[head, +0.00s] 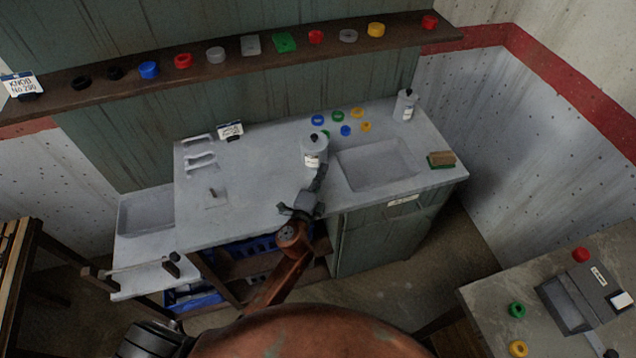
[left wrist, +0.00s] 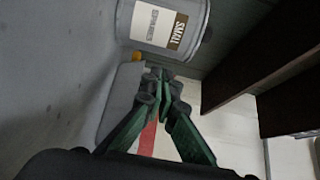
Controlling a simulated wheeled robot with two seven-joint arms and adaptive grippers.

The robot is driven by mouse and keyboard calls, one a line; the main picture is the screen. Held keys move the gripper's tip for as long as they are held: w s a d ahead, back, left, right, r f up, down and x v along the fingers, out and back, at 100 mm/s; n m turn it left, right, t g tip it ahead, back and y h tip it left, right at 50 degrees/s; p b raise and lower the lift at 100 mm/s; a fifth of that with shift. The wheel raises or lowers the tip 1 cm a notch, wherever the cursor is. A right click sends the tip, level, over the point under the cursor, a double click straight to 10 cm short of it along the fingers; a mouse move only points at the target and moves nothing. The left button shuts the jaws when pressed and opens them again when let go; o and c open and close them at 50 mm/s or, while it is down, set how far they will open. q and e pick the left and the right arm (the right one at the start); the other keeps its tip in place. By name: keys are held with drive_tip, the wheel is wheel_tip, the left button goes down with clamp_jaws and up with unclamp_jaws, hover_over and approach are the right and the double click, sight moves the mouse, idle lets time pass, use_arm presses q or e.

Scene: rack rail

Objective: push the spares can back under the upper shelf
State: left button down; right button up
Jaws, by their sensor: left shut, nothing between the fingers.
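The spares can (head: 313,151), a grey can with a pale label and dark top, stands upright on the grey worktop (head: 250,185), left of the sunken basin. In the left wrist view the can (left wrist: 197,22) fills the top, with a label whose word SMALL reads upside down. My left gripper (head: 320,172) is shut and empty, its fingertips just on the near side of the can. Its fingers (left wrist: 162,78) show just below the can in the left wrist view; whether they touch it I cannot tell. The upper shelf (head: 130,72) runs along the back wall. My right gripper is out of view.
Several coloured knobs line the shelf. Coloured rings (head: 338,116) lie right of the can, behind the basin (head: 375,165). White handles (head: 200,160) lie left.

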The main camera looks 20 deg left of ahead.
sight(314, 158)
use_arm(q)
drive_tip(key=shift+w+a, duration=0.85)
drive_tip(key=shift+a, duration=0.1)
drive_tip(key=shift+w+a, duration=1.3)
drive_tip(key=shift+w, duration=0.05)
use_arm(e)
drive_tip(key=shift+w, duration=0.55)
use_arm(q)
drive_tip(key=shift+s+d, duration=0.15)
